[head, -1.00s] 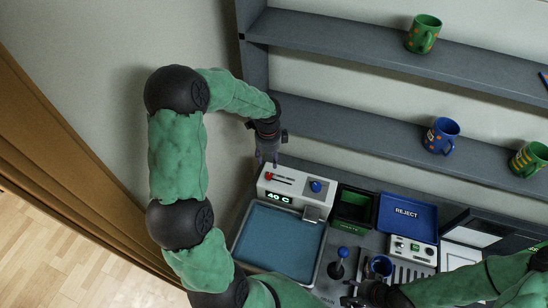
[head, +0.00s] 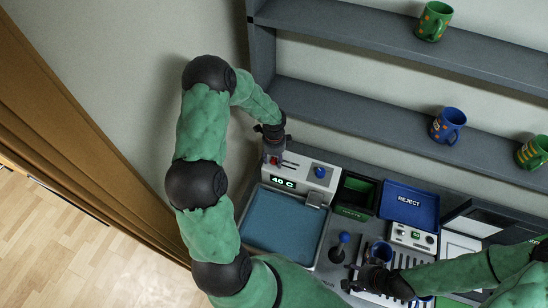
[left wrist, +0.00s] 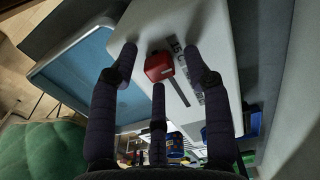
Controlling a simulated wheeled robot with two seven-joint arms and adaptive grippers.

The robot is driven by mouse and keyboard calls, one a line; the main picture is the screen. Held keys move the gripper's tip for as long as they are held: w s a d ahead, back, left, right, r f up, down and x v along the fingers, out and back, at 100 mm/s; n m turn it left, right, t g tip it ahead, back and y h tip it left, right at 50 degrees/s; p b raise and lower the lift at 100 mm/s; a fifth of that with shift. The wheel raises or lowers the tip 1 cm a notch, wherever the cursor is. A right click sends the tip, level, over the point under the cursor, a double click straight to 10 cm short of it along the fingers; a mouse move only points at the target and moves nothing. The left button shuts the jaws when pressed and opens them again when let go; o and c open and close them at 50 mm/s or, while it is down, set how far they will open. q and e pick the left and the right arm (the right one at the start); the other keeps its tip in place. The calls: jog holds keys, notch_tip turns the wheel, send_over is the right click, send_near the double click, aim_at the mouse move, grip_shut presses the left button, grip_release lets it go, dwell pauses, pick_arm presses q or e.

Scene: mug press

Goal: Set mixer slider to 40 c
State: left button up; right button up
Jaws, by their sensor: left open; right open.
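The white mixer box (head: 308,170) stands behind the blue basin, and its display (head: 283,182) reads 40 C in green. Its red slider knob (left wrist: 158,67) sits at one end of a dark slot (left wrist: 178,92) in the left wrist view. My left gripper (head: 272,160) is open over the slider end of the box. In the left wrist view its fingers (left wrist: 159,58) straddle the red knob with gaps on both sides; I cannot tell whether any finger touches it.
The blue basin (head: 282,222) lies in front of the mixer. A blue knob (head: 320,172) is on the box's right part. A dark green-lined bin (head: 356,193) and a blue REJECT tray (head: 408,203) are to the right. A blue-topped lever (head: 342,244) stands near my right gripper. Shelves with mugs run above.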

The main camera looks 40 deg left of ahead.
aim_at(283, 166)
pick_arm(q)
grip_shut()
jog(key=shift+w+d+f+b, duration=0.1)
jog(key=shift+w+d+b, duration=0.15)
jog(key=shift+d, duration=0.35)
jog(key=shift+w+d+r+b, duration=0.15)
jog(key=shift+d+b, duration=0.1)
jog(key=shift+d, duration=0.4)
jog(key=shift+w+d+f+b, duration=0.15)
jog(key=shift+w+d+b, duration=0.1)
jog(key=shift+d, duration=0.55)
jog(key=shift+a, duration=0.1)
grip_release()
jog(key=shift+s, duration=0.1)
jog(key=shift+r, duration=0.2)
notch_tip(283, 166, up, 12)
